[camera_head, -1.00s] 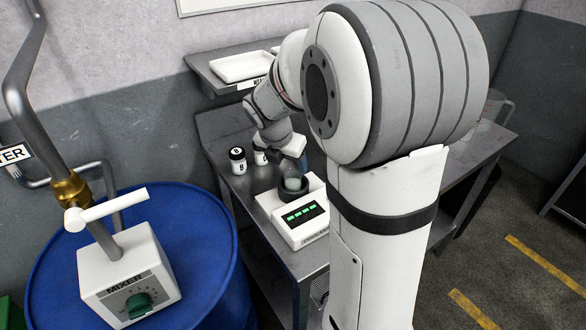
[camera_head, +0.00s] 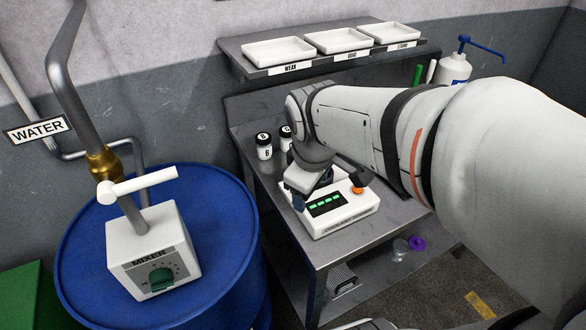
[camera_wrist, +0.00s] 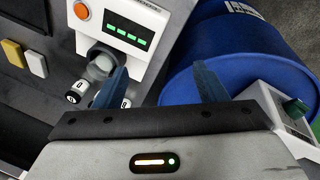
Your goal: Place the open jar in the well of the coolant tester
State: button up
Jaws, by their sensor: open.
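The white coolant tester (camera_head: 345,214) stands on the steel bench, with a lit green display and an orange button. In the wrist view the tester (camera_wrist: 150,18) is at the top, and a clear, open-looking jar (camera_wrist: 102,63) appears in its dark round well. I cannot tell whether it is fully seated. My gripper (camera_wrist: 160,68) has its two blue fingers spread, with nothing between them. The left finger is close to the jar and partly overlaps it in the picture. In the head view my gripper (camera_head: 302,196) is at the tester's left side, and my arm hides the well.
Labelled white trays (camera_head: 278,51) sit on the shelf above. The blue drum (camera_head: 215,240) with the mixer (camera_head: 150,252) is at the left. A purple lid (camera_head: 417,243) lies below at the right.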

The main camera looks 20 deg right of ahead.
jog(key=s+a+f+m+y, duration=0.1)
jog(key=s+m, duration=0.5)
jog(key=m, duration=0.2)
jog(key=shift+f, duration=0.2)
jog(key=shift+a, duration=0.1)
